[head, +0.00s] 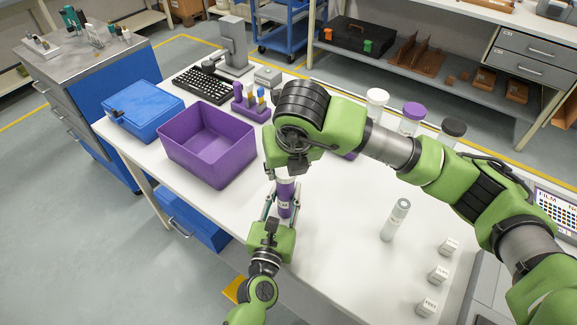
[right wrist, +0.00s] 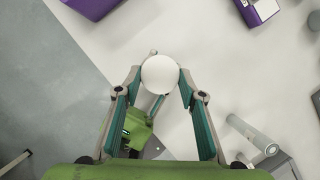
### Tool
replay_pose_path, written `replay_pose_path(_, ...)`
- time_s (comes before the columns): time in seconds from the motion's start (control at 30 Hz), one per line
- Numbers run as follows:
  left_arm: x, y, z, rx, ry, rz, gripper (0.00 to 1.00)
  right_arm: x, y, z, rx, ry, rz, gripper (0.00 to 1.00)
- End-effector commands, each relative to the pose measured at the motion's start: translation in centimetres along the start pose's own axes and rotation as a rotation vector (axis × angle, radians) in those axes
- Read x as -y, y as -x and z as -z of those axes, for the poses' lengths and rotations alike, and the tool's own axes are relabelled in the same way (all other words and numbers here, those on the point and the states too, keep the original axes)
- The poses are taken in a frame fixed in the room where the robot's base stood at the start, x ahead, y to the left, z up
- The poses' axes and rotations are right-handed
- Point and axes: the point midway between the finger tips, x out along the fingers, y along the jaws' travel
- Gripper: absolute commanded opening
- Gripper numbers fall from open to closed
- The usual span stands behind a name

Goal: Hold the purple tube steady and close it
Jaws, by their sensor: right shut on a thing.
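The purple tube (head: 285,198) stands upright near the front edge of the white table, below my right wrist. My left gripper (head: 281,208) reaches it from the front, with its fingers on either side of the tube. My right gripper (head: 286,176) points straight down over the tube's top; its fingertips are mostly hidden in the head view. In the right wrist view, a round white cap (right wrist: 160,74) sits between the fingers of the right gripper, which is shut on it. The cap hides the tube there, so how far it is seated cannot be told.
A purple bin (head: 207,150) and a blue box (head: 145,107) stand to the left. A purple rack (head: 250,103) is behind. A grey-capped tube (head: 395,219) and small white cubes (head: 438,274) are to the right. Lidded jars (head: 412,118) stand at the back.

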Motion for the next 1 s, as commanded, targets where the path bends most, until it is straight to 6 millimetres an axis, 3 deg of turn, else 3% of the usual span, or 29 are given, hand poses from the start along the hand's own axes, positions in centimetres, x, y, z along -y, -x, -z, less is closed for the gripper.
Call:
replay_pose_path(0.27,0.0,0.0,0.0,0.0,-0.001,0.001,0.0,-0.9,0.0,-0.3,0.002,-0.514,0.216,0.28)
replay_pose_path(1.0,0.1,0.0,0.0,0.0,-0.002,0.002,0.0,-1.0,-0.7,-1.7,0.001,-1.905,0.795,0.28)
